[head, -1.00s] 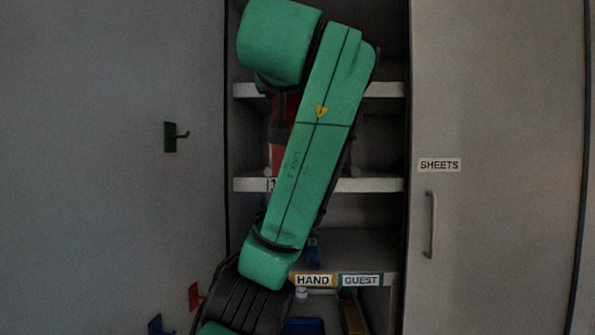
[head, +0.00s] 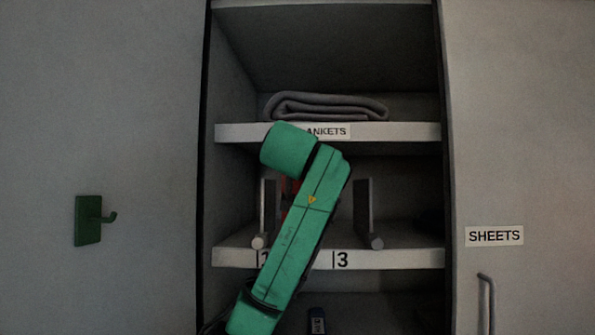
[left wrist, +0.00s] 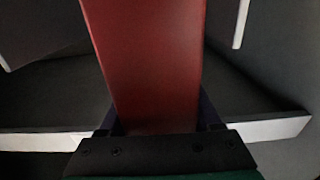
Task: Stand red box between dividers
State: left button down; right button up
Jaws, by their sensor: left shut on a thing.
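The red box (left wrist: 150,60) fills the middle of the left wrist view. My left gripper (left wrist: 158,125) is shut on its near end. In the head view only a sliver of the red box (head: 286,189) shows beside my green left arm, which hides the gripper and most of the box. The box is at the middle shelf, between a left divider (head: 267,210) and a right divider (head: 364,210). Whether its underside touches the shelf is hidden. My right gripper is not in view.
The shelf edge (head: 395,259) carries number labels; 3 is readable right of my arm. A folded blanket (head: 325,106) lies on the shelf above. A green hook (head: 90,219) is on the left panel, and a SHEETS door (head: 495,236) stands right. Space right of the right divider looks dark.

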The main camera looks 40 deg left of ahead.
pick_arm(q)
jog(key=w+a+f+p, duration=0.1)
jog(key=w, duration=0.1)
jog(key=w+a+f+p, duration=0.1)
jog(key=w+a, duration=0.1)
jog(key=w+a+f+p, duration=0.1)
jog(key=w+a+f, duration=0.1)
jog(key=shift+a, duration=0.1)
jog(key=shift+w+a+f, duration=0.2)
jog(key=shift+c, duration=1)
grip_release()
jog(key=shift+o, duration=0.6)
jog(key=shift+d, duration=0.15)
jog(key=shift+s+d+r, duration=0.1)
jog(key=shift+r+p, duration=0.1)
jog(key=shift+p, duration=0.2)
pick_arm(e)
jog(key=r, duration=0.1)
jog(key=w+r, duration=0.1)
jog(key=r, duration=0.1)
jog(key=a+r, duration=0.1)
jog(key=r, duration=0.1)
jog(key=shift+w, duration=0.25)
